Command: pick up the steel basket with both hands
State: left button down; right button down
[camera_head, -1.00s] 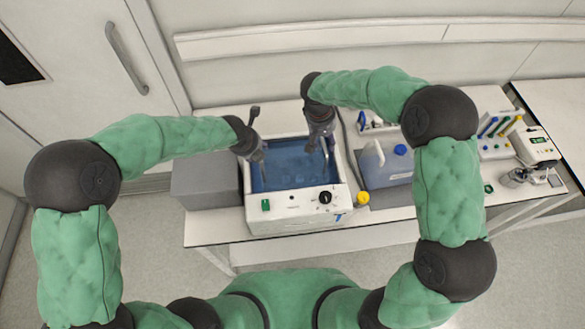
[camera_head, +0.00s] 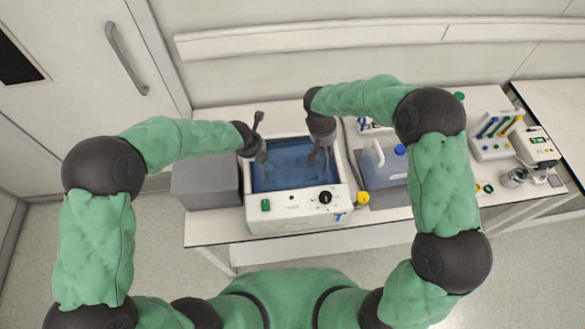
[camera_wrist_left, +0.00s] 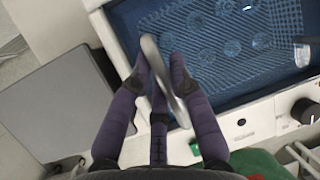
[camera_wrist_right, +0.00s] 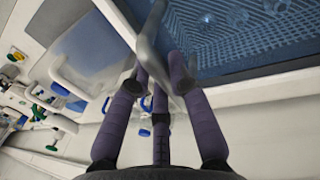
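The steel basket (camera_wrist_left: 215,75) sits in the blue water of a white bath (camera_head: 300,222); its mesh and several round shapes show through the water. My left gripper (camera_head: 262,155) is at the bath's left side, its fingers on either side of a steel handle (camera_wrist_left: 152,58) and closed on it in the left wrist view. My right gripper (camera_head: 321,152) is at the right side; in the right wrist view its fingers close around the other handle (camera_wrist_right: 149,45). Finger contact is partly hidden there. The lower basket is blurred by the water.
A grey box (camera_head: 205,182) stands directly left of the bath. A blue-capped container (camera_head: 385,165) stands close on the right. Beyond it are a tube rack (camera_head: 491,140) and a small white device (camera_head: 535,146). A wall is behind the table.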

pick_arm(q)
jog(key=shift+r, duration=0.1)
pick_arm(e)
jog(key=shift+r, duration=0.1)
